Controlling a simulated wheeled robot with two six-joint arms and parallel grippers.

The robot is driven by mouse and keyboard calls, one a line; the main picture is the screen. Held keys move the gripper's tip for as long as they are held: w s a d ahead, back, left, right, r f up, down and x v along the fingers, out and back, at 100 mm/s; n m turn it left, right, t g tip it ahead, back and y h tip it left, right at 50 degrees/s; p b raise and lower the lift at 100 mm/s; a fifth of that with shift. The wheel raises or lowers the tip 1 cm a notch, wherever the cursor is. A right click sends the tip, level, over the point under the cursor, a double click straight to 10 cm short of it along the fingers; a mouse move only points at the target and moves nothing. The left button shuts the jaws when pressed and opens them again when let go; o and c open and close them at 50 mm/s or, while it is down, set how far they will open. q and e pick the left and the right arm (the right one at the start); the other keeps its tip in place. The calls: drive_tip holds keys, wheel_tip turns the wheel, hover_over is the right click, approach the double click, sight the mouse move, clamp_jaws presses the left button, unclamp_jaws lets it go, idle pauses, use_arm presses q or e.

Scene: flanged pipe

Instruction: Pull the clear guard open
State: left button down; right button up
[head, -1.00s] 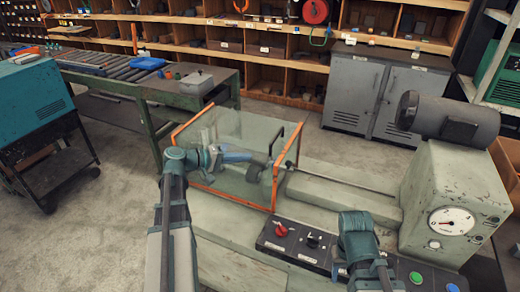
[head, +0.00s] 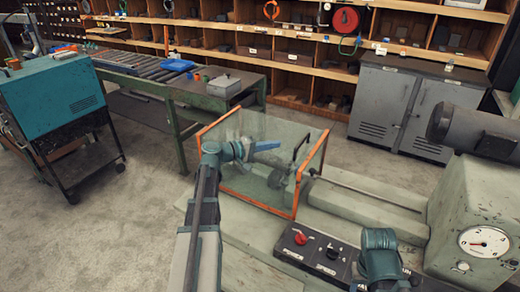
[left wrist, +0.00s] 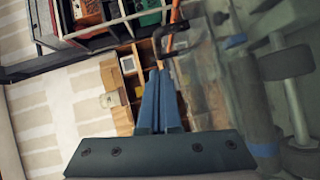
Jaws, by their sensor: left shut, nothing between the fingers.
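The clear guard (head: 262,128) is a see-through box with orange edges over the machine bed in the head view, and it looks closed. Its black handle (head: 301,146) is on the right side; it also shows in the left wrist view (left wrist: 157,38), just beyond my fingertips. My left gripper (head: 278,145) is shut and empty, its blue fingers pointing right toward the handle. In the left wrist view the fingers (left wrist: 160,72) lie together, with the tips close to the handle; I cannot tell whether they touch. My right gripper is out of view; only part of that arm shows.
A control panel (head: 318,256) with a red knob (head: 300,239) lies in front of the guard. A grey-green housing with a dial (head: 484,241) stands at right. A roller bench (head: 205,97) and teal cabinet (head: 55,95) are at left. Floor between is clear.

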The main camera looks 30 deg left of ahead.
sight(284, 160)
use_arm(q)
drive_tip(key=shift+w+d+f+b, duration=0.1)
drive_tip(key=shift+w+d+f, duration=0.05)
drive_tip(key=shift+d, duration=0.55)
drive_tip(key=shift+w+d+f+b, duration=0.15)
drive_tip(key=shift+w+d, duration=0.05)
drive_tip(key=shift+d, duration=0.45)
drive_tip(key=shift+w+d+f+b, duration=0.1)
drive_tip(key=shift+w+d+f, duration=0.05)
drive_tip(key=shift+d, duration=0.55)
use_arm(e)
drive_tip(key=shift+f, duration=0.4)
